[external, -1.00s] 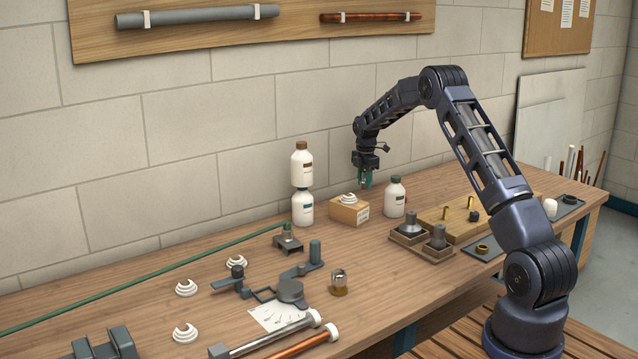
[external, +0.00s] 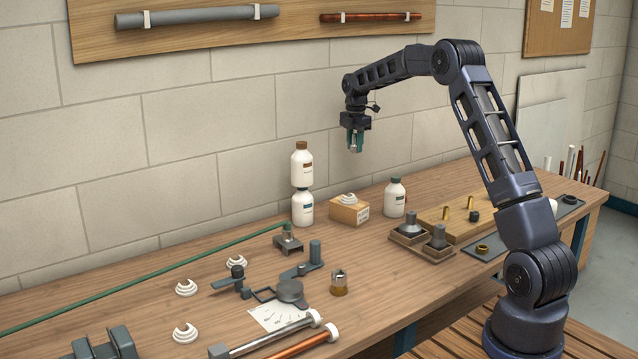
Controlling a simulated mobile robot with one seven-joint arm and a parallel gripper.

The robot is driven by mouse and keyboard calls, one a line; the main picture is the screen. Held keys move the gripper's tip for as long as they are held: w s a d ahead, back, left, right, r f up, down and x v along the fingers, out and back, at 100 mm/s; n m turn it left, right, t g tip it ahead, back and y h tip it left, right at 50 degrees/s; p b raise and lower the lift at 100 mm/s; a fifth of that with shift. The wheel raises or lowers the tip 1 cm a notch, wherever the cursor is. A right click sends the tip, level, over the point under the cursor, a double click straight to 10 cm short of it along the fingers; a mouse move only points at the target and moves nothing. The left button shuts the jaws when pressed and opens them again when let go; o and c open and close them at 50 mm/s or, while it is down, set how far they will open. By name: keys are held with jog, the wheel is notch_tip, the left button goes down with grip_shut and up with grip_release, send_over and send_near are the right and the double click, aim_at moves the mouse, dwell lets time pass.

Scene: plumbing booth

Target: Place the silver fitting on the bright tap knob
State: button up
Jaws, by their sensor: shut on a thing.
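My gripper (external: 354,147), with teal fingers, hangs in the air above the back of the bench. It is shut on a small silver piece (external: 353,149), which looks like the silver fitting; the fingers hide most of it. I cannot tell for sure which thing is the bright tap knob.
A wooden tray (external: 408,239) with grey fittings and a board with brass pegs (external: 445,213) are to the right. Pipes (external: 278,332) lie in front.

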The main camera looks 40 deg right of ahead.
jog(key=s+a+r+n, duration=0.2)
jog(key=s+a, duration=0.1)
jog(key=a, duration=0.4)
jog(key=s+a+r+n, duration=0.2)
jog(key=s+a, duration=0.2)
jog(key=a, duration=0.3)
jog(key=n, duration=1)
send_over(339, 272)
jog(key=shift+d+r, duration=0.1)
jog(key=shift+r, duration=0.1)
notch_tip(339, 272, down, 20)
jog(key=shift+r, duration=0.15)
grip_shut()
